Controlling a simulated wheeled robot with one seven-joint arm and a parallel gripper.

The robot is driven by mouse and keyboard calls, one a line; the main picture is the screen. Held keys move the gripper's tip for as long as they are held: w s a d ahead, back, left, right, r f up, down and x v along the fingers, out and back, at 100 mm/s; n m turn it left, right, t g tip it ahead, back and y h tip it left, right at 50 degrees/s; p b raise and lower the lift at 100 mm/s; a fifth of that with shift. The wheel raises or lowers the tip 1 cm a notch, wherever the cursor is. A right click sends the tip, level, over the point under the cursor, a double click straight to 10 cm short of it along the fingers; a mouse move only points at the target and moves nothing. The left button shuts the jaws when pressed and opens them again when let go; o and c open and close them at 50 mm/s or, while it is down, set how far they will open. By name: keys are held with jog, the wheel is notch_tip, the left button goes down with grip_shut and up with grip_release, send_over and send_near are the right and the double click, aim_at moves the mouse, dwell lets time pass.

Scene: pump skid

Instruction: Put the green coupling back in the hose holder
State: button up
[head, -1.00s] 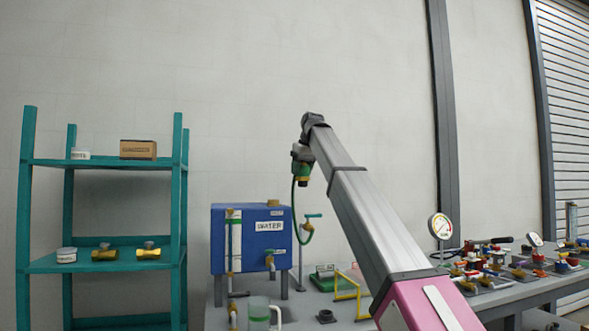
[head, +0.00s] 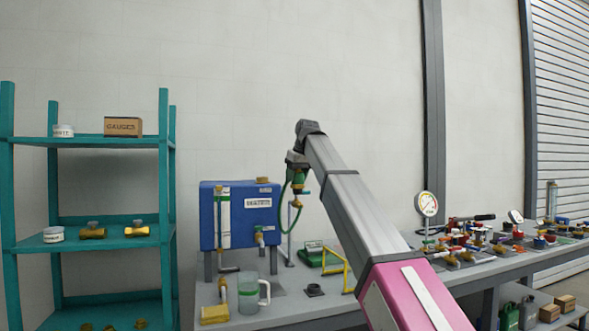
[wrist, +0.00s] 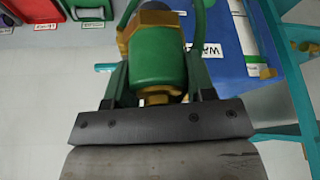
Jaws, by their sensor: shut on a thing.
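The green coupling (head: 298,181), with brass ends, is in my gripper (head: 297,163), high above the bench beside the blue tank. In the wrist view, the coupling (wrist: 158,52) sits between the jaws (wrist: 155,92), which are shut on it. A green hose (head: 284,199) hangs from it in a loop. A thin grey post (head: 290,244) stands on the bench just below and behind the coupling. It may be the hose holder, but its top is partly hidden by the coupling and hose. I cannot tell whether the coupling touches it.
The blue tank (head: 211,238) stands left of the coupling. A teal shelf (head: 85,242) is at left; gauges and valves crowd the right.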

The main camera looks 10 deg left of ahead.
jog(key=d+f, duration=0.3)
jog(key=f, duration=1)
jog(key=d+f+m, duration=0.1)
jog(key=d+f, duration=0.2)
jog(key=f, duration=1.1)
jog(key=shift+s+d+h, duration=0.15)
jog(key=shift+s+h, duration=0.15)
jog(key=shift+f, duration=0.1)
jog(key=shift+f, duration=2.45)
jog(key=shift+f, duration=1.75)
jog(key=o, duration=1.2)
